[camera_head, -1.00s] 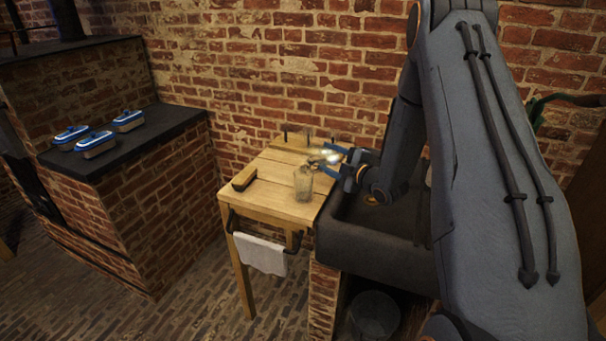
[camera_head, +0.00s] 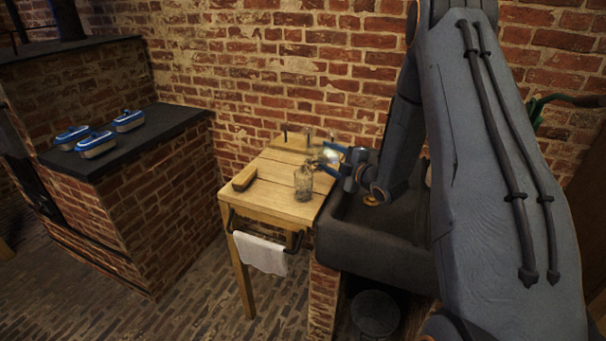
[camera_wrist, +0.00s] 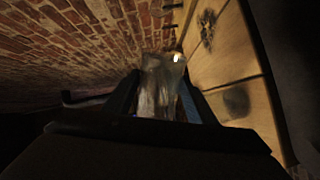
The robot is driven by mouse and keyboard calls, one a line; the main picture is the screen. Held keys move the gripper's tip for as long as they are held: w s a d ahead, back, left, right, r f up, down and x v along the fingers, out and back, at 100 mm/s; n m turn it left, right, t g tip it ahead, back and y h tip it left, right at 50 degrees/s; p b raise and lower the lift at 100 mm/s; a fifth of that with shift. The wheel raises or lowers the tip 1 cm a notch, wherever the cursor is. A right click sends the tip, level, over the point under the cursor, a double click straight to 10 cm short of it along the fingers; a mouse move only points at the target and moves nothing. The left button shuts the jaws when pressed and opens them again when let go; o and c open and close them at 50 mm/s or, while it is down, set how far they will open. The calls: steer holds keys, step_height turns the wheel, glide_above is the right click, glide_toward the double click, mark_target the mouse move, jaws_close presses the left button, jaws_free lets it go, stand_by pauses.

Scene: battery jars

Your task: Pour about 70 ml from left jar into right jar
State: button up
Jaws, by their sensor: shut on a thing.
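A clear glass jar (camera_head: 303,184) stands upright on the wooden table, near its front right part. My gripper (camera_head: 332,158) is above the table, behind and to the right of that jar. It is shut on another clear glass jar, which shows between the fingers in the wrist view (camera_wrist: 162,88). A bright glint lies on the held jar's glass. The held jar is apart from the standing one. Its exact tilt and the liquid level in either jar are too small or dark to tell.
The wooden table (camera_head: 270,198) has a brush (camera_head: 244,179) at its left and a white towel (camera_head: 260,254) on its front rail. A dark sink (camera_head: 375,238) adjoins it on the right. Several blue-lidded containers (camera_head: 98,144) sit on a dark counter at left. A brick wall stands behind.

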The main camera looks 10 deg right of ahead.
steer(key=shift+s+a+r+n, duration=0.1)
steer(key=shift+a+r+n, duration=0.3)
steer(key=shift+n, duration=0.1)
stand_by(0.6)
steer(key=shift+r+n, duration=0.1)
steer(key=shift+n, duration=0.2)
steer(key=shift+w+d+f+m, duration=0.2)
steer(key=shift+d+f+m, duration=0.55)
steer(key=shift+m, duration=0.25)
steer(key=shift+f+m+y+b, duration=0.3)
steer(key=shift+f+m+b, duration=0.5)
steer(key=shift+m, duration=0.6)
steer(key=shift+a+r+m+p, duration=0.1)
steer(key=shift+r+m+p, duration=0.5)
steer(key=shift+r, duration=0.25)
steer(key=shift+r, duration=0.1)
